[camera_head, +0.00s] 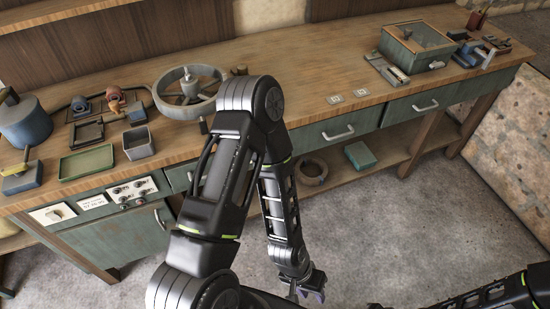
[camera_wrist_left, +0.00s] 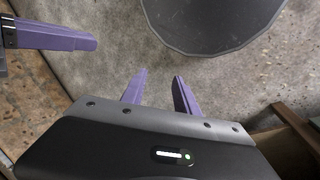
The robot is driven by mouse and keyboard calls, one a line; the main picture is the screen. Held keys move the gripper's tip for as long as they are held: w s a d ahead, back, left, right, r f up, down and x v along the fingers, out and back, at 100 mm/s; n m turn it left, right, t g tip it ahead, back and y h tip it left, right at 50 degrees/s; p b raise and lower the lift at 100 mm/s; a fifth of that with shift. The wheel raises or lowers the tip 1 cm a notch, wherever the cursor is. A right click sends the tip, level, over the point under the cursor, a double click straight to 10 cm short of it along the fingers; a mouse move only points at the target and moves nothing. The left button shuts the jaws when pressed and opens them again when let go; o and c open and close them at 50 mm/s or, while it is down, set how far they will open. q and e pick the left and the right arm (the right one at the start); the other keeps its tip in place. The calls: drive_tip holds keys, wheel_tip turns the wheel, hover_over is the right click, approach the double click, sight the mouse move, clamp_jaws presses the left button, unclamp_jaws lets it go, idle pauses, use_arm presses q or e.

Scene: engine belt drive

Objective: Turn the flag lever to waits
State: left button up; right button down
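No part is clearly marked as the flag lever. A blue block with a yellowish top and a thin upright dark lever (camera_head: 22,178) stands at the bench's left front and may be it. My left gripper (camera_head: 312,288) hangs low over the floor in front of the bench, well away from that block. In the left wrist view its two purple fingers (camera_wrist_left: 160,92) stand apart with nothing between them. Another purple finger (camera_wrist_left: 60,38), probably of my right gripper, enters at the upper left. My right arm shows at the lower right of the head view; its fingers are out of that view.
The wooden bench (camera_head: 290,75) carries a grey wheel (camera_head: 189,92), a green tray (camera_head: 86,162), a grey open box (camera_head: 138,143), a blue pot (camera_head: 24,122) and a green lidded box (camera_head: 418,45). A panel with knobs (camera_head: 132,191) is on the front. The bench's middle is largely clear.

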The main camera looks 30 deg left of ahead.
use_arm(q)
drive_tip(key=shift+o, duration=0.4)
